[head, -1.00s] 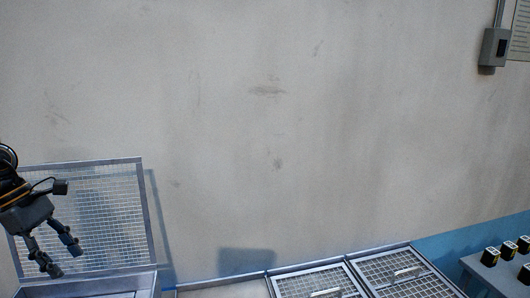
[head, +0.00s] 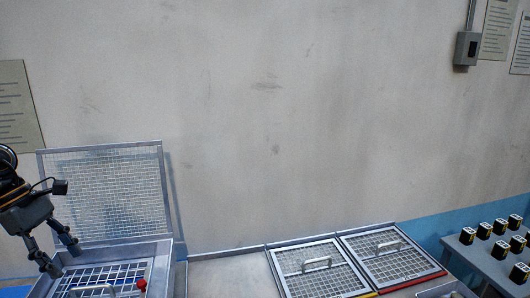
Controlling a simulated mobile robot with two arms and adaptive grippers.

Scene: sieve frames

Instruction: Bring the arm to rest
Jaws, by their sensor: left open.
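My left gripper (head: 60,258) comes in from the left edge in the head view. Its two dark fingers are spread and empty, pointing down and right. It appears in front of an upright mesh lid (head: 104,190) and over the near left part of an open box (head: 158,250). Whether the fingertips touch the box rim I cannot tell. Inside the box lies a mesh sieve frame (head: 125,272) with a metal handle (head: 93,288) and a red knob (head: 142,285). My right gripper does not show.
Two closed mesh frames with handles, one in the middle (head: 315,268) and one to its right (head: 385,256), lie on the bench. Several black and yellow blocks (head: 467,236) stand on a grey table (head: 462,252) at the right. A plain wall (head: 270,120) is behind.

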